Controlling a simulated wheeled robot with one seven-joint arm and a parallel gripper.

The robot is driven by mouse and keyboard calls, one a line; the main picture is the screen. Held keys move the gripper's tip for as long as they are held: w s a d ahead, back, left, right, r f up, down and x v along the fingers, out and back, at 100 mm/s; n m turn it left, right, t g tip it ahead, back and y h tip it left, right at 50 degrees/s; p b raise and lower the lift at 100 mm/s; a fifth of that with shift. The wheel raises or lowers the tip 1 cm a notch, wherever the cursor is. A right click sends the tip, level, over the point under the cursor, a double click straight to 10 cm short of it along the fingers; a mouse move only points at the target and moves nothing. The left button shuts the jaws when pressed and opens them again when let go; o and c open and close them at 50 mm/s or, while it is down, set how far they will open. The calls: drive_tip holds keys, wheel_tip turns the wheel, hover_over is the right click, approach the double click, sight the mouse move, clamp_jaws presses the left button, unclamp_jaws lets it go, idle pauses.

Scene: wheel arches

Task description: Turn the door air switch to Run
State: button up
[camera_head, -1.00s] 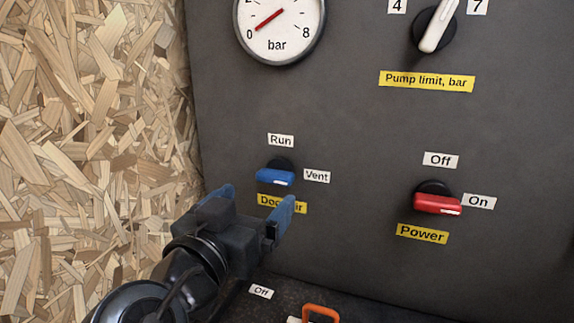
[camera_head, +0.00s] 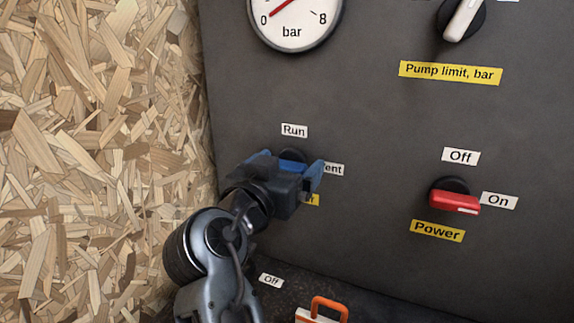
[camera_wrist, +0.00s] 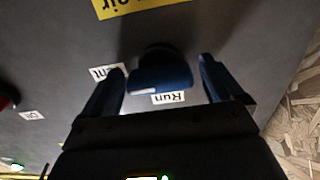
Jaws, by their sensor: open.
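The door air switch (camera_head: 293,166) is a blue lever knob on the grey panel, below the Run label (camera_head: 294,131) and left of the partly covered Vent label (camera_head: 334,169). Its handle lies level; my gripper hides most of it in the head view. My gripper (camera_head: 290,161) is open at the switch. In the wrist view, the blue handle (camera_wrist: 160,76) sits between the two open fingers (camera_wrist: 161,68), with a gap on each side. The Run label (camera_wrist: 168,98) appears upside down there. I cannot see any finger touching the handle.
The red Power switch (camera_head: 455,201) is to the right, with its handle towards On. The white pump limit knob (camera_head: 463,18) and the pressure gauge (camera_head: 295,18) are above. An orange handle (camera_head: 329,308) stands below. A chipboard wall (camera_head: 95,150) closes the left side.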

drive_tip(key=c, duration=1)
